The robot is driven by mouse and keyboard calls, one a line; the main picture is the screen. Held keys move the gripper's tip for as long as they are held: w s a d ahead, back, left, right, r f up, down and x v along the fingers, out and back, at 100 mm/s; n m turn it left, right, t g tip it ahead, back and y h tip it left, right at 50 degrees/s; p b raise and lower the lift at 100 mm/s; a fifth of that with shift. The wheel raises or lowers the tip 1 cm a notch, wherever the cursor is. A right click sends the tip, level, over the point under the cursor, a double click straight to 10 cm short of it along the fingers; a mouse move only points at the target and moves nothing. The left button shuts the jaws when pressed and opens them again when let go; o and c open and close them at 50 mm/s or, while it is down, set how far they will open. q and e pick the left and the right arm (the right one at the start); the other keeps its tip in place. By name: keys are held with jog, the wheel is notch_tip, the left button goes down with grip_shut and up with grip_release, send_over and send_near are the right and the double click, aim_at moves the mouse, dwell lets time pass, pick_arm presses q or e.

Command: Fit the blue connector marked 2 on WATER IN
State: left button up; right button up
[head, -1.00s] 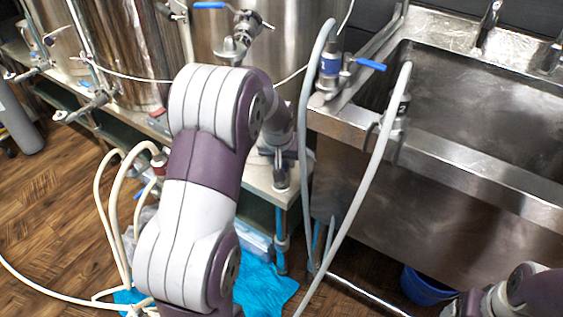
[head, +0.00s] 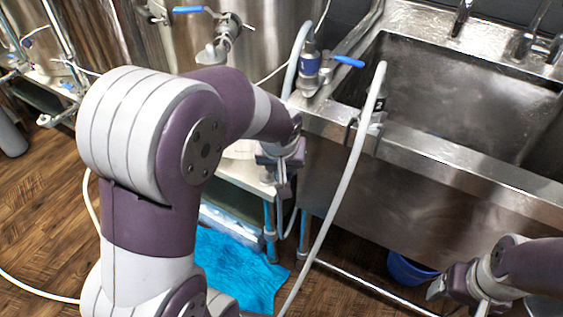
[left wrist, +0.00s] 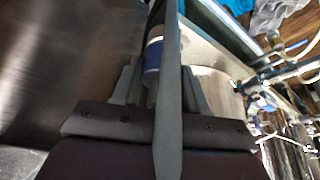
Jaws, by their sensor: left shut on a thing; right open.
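My left gripper (head: 283,180) hangs beside the sink's near left corner, its fingers partly hidden by the wrist. In the left wrist view its fingers (left wrist: 155,88) are shut on a connector with a blue band (left wrist: 152,56). A grey hose (left wrist: 168,110) crosses in front of it, and no number is legible. At the sink corner a blue-banded fitting (head: 309,66) with a grey hose stands beside a blue-handled valve (head: 348,61). I cannot read a WATER IN label. My right gripper (head: 457,298) is open and empty at the lower right.
The steel sink (head: 450,155) fills the right side. A pale hose (head: 340,195) hangs over its front rim near a clamp-like fitting (head: 365,128). Steel tanks with another blue-handled valve (head: 190,10) stand behind. A blue cloth (head: 235,265) and blue bucket (head: 408,268) are on the floor.

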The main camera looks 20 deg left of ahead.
pick_arm(q)
jog(key=shift+r+p, duration=2.1)
jog(key=shift+r, duration=0.25)
jog(key=shift+f, duration=0.15)
